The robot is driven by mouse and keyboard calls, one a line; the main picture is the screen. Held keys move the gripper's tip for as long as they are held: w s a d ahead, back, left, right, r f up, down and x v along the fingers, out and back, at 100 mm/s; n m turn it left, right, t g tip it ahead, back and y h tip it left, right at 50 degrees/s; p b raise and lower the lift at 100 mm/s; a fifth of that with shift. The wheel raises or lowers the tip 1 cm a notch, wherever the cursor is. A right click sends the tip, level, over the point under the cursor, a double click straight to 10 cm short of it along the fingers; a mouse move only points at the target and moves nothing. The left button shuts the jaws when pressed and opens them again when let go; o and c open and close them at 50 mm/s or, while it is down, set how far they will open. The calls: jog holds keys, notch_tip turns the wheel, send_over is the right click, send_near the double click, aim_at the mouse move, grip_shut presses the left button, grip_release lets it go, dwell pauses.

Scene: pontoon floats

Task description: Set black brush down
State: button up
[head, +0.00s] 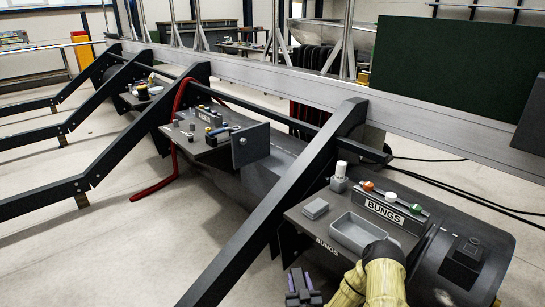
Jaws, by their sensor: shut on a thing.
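My gripper (303,283) is at the bottom edge of the head view, just left of my pale yellow sleeved arm. Its purple fingers are shut on a dark thing between them, which I take to be the black brush; its shape is hard to make out. The gripper is in front of the near bench (300,222), off its front edge and apart from the things on it. The lower part of the gripper is cut off by the frame.
The near bench bears a grey open tray (345,233), a small grey block (315,208), a pale bottle (340,172) and a BUNGS rack (386,207) with coloured bungs. A dark slanted beam (275,215) stands left of it. A second bench (188,142) holds tools.

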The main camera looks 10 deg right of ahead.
jog(key=shift+r+p, duration=0.4)
jog(key=shift+r, duration=0.45)
jog(key=shift+s+a+f, duration=0.15)
jog(key=shift+a+f, duration=0.05)
jog(key=shift+f, duration=0.1)
jog(key=shift+s+f, duration=0.2)
jog(key=shift+f, duration=0.4)
